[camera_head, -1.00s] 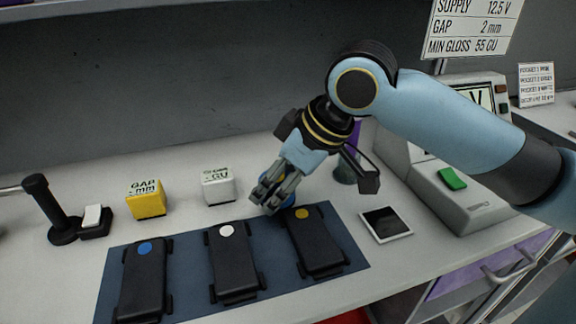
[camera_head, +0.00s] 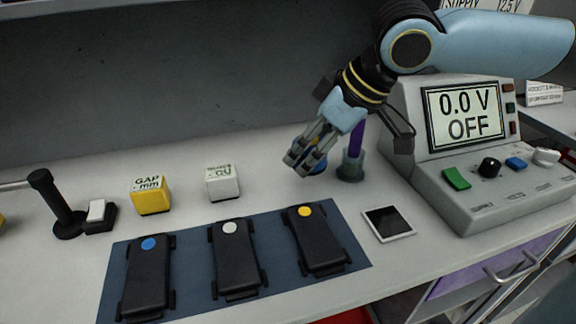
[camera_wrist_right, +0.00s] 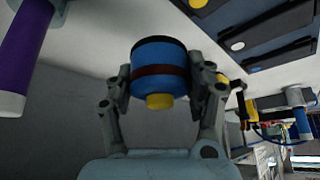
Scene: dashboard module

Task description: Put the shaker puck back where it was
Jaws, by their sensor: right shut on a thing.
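The shaker puck (camera_wrist_right: 160,72) is a blue cylinder with a dark red band and a yellow knob, seen in the right wrist view. My right gripper (camera_wrist_right: 162,85) is shut on it, one finger on each side. In the head view my right gripper (camera_head: 304,166) is behind the dark mat, and only a bit of the blue puck (camera_head: 320,168) shows past its fingers. I cannot tell whether the puck touches the bench. My left gripper is not in view.
A purple tool in a grey-green holder (camera_head: 350,170) stands just right of the gripper. Three black modules lie on the dark blue mat (camera_head: 192,262). A white-framed dark plate (camera_head: 388,223), a power supply (camera_head: 460,150), a white block (camera_head: 222,184) and a yellow block (camera_head: 150,196) stand around.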

